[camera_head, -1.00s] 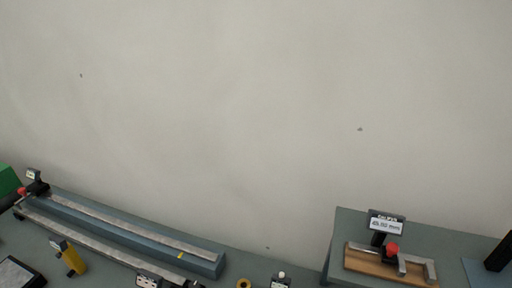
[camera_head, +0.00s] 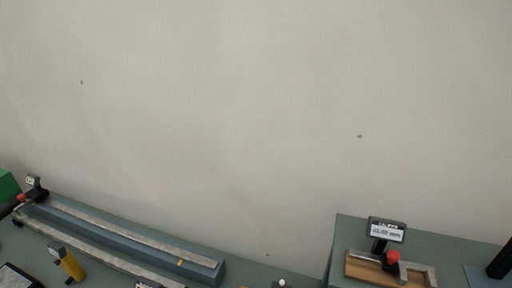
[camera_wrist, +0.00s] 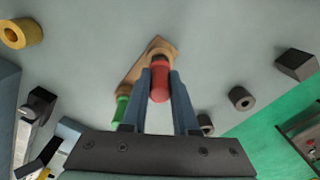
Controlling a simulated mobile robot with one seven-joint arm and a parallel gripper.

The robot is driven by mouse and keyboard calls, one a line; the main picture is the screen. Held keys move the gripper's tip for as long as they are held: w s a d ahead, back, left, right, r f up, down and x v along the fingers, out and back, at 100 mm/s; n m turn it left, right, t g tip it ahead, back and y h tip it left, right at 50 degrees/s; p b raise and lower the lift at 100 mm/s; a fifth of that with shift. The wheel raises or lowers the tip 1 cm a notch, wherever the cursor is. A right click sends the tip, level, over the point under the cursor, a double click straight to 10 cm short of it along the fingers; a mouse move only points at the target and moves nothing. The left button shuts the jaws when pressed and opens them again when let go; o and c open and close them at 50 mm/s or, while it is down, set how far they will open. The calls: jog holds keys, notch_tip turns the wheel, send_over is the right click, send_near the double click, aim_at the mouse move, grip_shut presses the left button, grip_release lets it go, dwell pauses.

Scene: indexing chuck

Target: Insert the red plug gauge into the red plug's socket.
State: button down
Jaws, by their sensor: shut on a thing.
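In the wrist view my gripper (camera_wrist: 160,88) is shut on the red plug gauge (camera_wrist: 160,75), with one blue-grey finger on each side of its red body. A tan wooden piece (camera_wrist: 134,76) lies beyond and beside the plug; whether the plug touches it or is above it, I cannot tell. A green plug-like piece (camera_wrist: 121,108) shows at the near left end of the wooden piece. The red plug's far end is partly hidden, and I cannot make out its socket. My gripper does not show in the head view.
A yellow ring (camera_wrist: 22,33), dark hollow cylinder (camera_wrist: 242,98) and black block (camera_wrist: 297,65) lie around the gripper. The head view shows a long blue-grey rail (camera_head: 130,238), a yellow tool (camera_head: 71,265) and a digital gauge (camera_head: 387,231) on a raised bench. Grey surface beyond the wooden piece looks clear.

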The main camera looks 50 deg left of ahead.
jog(key=shift+f+b, duration=1.2)
jog(key=shift+f, duration=0.5)
dwell(1.2)
dwell(0.9)
jog(key=c, duration=0.6)
grip_release()
notch_tip(320, 180, up, 13)
jog(key=shift+r+b, duration=0.1)
jog(key=shift+b, duration=0.85)
